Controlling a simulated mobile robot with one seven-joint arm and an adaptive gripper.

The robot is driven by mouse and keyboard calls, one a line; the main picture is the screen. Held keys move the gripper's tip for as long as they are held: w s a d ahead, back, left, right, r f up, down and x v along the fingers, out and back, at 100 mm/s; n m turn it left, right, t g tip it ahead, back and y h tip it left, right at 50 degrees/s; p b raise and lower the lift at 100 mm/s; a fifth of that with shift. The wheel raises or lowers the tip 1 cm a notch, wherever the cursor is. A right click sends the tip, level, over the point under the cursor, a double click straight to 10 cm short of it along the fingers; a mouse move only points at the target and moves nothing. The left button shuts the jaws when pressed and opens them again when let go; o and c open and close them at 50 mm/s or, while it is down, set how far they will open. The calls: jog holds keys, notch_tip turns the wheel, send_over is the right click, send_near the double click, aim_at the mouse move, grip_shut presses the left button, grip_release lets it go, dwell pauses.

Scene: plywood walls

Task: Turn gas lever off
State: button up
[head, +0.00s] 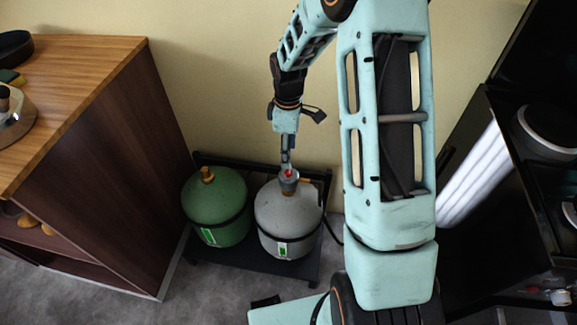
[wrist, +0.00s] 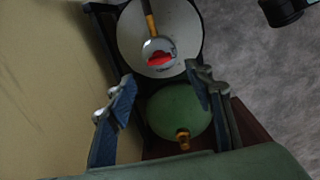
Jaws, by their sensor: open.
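A grey gas cylinder (head: 285,222) stands on a low black rack. On its top is a grey valve (head: 288,185) with a small red lever (head: 288,173). My gripper (head: 287,163) hangs just above this valve, pointing down. In the wrist view my gripper (wrist: 161,77) is open and nothing is between its fingers. The red lever (wrist: 159,58) shows there on the round valve of the grey cylinder (wrist: 187,28), just beyond the fingertips. I cannot tell if the fingers touch it.
A green cylinder (head: 215,212) with a brass valve (head: 207,175) stands left of the grey one. A wooden cabinet (head: 110,165) is to the left, a dark stove (head: 510,190) to the right. The wall (head: 215,90) is close behind.

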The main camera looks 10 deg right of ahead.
aim_at(289, 171)
notch_tip(289, 171, down, 7)
jog(key=shift+f+b, duration=0.2)
jog(key=shift+b, duration=0.4)
jog(key=shift+c, duration=0.7)
jog(key=c, duration=1)
